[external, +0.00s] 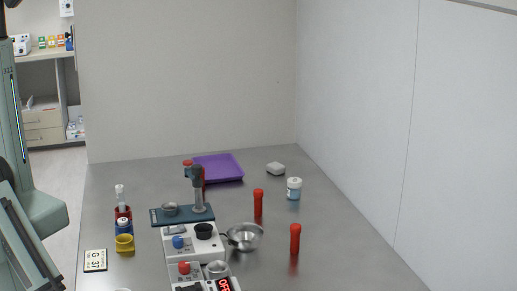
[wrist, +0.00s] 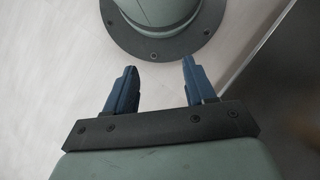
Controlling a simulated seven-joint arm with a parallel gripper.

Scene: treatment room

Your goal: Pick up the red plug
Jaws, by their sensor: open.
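Two tall red cylinders with wider tops stand upright on the grey table: one red cylinder (external: 258,204) near the middle and another red cylinder (external: 295,239) nearer and to the right. A smaller red knob-like piece (external: 184,267) sits on the white apparatus. I cannot tell for sure which of these is the red plug. My gripper (wrist: 159,76) is open and empty in the wrist view, with two blue fingers apart above the pale floor. It is out of the external view, where only arm links show at the left edge, away from the red pieces.
The table (external: 345,255) holds a white apparatus (external: 210,247), a metal bowl (external: 245,237), a purple tray (external: 218,168), a blue-labelled jar (external: 294,189), a dark stand (external: 182,215) and a yellow cup (external: 124,243). Walls (external: 190,80) bound its back and right. The right front is clear.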

